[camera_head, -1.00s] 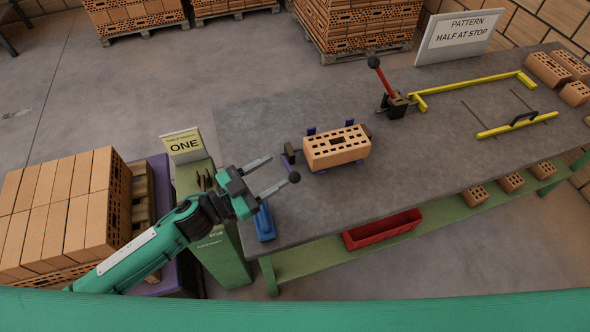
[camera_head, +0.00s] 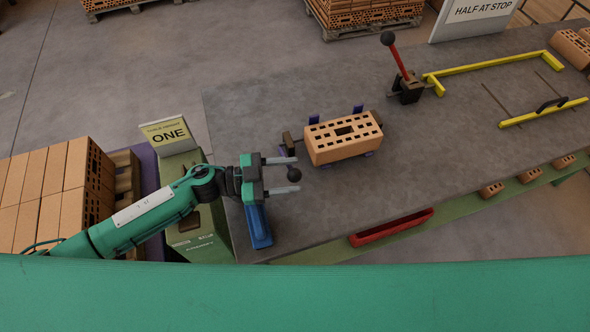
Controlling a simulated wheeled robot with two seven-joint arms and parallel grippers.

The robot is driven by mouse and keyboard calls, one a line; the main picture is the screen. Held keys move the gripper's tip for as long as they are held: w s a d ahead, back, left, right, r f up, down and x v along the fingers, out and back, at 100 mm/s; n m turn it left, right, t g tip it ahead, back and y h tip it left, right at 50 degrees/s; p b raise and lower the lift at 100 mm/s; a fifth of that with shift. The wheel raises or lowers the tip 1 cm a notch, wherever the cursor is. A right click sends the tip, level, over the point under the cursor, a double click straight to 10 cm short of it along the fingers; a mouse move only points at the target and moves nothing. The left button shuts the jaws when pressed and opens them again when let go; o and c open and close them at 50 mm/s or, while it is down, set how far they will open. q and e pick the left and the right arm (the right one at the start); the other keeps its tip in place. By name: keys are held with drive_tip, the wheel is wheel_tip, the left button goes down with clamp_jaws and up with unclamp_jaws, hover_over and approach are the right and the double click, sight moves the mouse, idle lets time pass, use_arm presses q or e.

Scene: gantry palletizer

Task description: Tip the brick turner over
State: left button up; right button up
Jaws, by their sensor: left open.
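The brick turner (camera_head: 283,153) stands on the grey table, with purple cradle parts, dark end blocks and a black ball knob (camera_head: 294,173) at its left end. An orange perforated brick (camera_head: 343,147) lies in it, with its holes facing up. My left gripper (camera_head: 289,174) comes in from the left, open, its two grey fingers pointing right. The black knob shows between the fingertips, at their open end; I cannot tell whether they touch it. The turner's arm behind the knob is mostly hidden. My right gripper is not in view.
A blue object (camera_head: 259,228) lies on the table edge below my left gripper. A red-handled lever (camera_head: 398,62) and yellow frame (camera_head: 490,68) stand farther right. Table around the turner is clear.

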use_arm(q)
drive_tip(key=shift+w+d, duration=0.1)
drive_tip(key=shift+d, duration=0.85)
drive_tip(key=shift+c, duration=0.4)
clamp_jaws()
drive_tip(key=shift+r, duration=0.1)
